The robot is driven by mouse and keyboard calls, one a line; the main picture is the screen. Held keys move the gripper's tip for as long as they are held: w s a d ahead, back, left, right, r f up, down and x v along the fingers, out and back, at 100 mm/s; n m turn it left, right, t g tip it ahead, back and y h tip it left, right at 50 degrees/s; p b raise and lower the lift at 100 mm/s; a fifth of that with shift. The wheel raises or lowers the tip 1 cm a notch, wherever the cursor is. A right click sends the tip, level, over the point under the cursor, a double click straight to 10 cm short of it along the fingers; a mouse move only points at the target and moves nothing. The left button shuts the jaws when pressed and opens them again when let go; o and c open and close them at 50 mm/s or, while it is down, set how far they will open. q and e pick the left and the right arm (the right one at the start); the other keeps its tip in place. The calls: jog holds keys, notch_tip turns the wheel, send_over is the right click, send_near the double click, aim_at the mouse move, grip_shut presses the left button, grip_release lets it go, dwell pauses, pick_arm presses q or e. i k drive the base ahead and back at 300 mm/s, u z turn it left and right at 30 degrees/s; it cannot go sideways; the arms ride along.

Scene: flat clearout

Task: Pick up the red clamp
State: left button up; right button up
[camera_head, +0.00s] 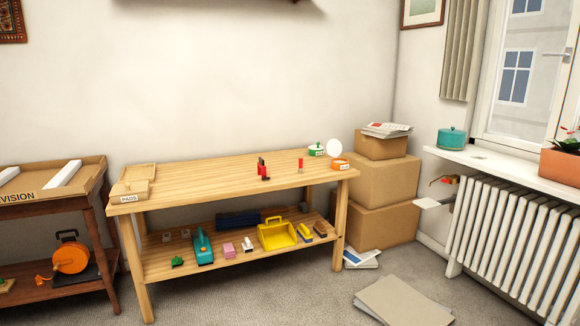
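A red upright thing with dark parts (263,171), which looks like the red clamp, stands on the top of the wooden workbench (215,180), right of its middle. A smaller, slim red thing (300,165) stands to its right on the same top; it is too small to tell what it is. Neither of my grippers is in view.
The bench top holds a "PADS" tray (129,199) and green (316,150) and orange (340,164) labelled containers. A yellow bin (277,235) and several tools lie on its lower shelf. Cardboard boxes (375,185) stand right. Flat sheets (402,302) lie on the carpet.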

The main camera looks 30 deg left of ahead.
aim_at(262, 168)
jog(key=u, duration=0.1)
jog(key=i, duration=2.4)
jog(key=u, duration=1.5)
jog(key=i, duration=1.3)
jog(key=u, duration=1.1)
